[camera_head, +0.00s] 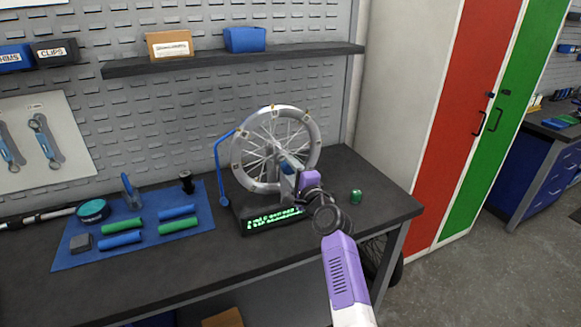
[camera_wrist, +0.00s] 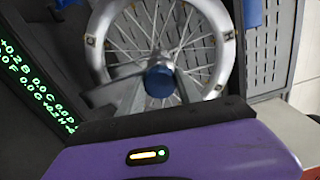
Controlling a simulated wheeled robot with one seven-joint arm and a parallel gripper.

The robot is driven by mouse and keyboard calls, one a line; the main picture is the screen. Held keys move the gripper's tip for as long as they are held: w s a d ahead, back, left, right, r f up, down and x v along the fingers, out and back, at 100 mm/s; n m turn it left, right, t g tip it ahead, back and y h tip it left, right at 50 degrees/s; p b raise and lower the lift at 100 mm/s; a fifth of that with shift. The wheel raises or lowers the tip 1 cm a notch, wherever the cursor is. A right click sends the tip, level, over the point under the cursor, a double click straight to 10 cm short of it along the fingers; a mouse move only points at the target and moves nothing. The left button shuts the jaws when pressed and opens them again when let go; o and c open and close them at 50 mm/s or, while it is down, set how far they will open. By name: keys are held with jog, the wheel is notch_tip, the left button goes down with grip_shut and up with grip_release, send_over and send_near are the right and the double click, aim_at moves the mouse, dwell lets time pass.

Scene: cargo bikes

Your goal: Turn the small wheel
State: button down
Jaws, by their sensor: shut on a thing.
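The small wheel (camera_head: 308,126) has a grey rim and thin spokes and stands upright in a truing stand (camera_head: 222,172) with a blue arm, on the workbench. In the wrist view the wheel (camera_wrist: 228,48) fills the upper middle, with a blue round knob (camera_wrist: 160,80) in front of its hub. My gripper (camera_head: 288,168) reaches to the hub from the front right. In the wrist view its two fingers (camera_wrist: 160,88) are closed on either side of the blue knob. My gripper hides part of the lower right of the wheel in the head view.
A green-lettered display (camera_head: 272,220) sits at the stand's base. A blue mat (camera_head: 80,255) with grips and tools lies left. A shelf (camera_head: 240,60) runs above. Red and green lockers (camera_head: 465,110) stand right.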

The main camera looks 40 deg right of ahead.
jog(key=shift+m, duration=0.4)
jog(key=c, duration=0.8)
grip_release()
jog(key=shift+p+v, duration=0.3)
jog(key=shift+v, duration=3.6)
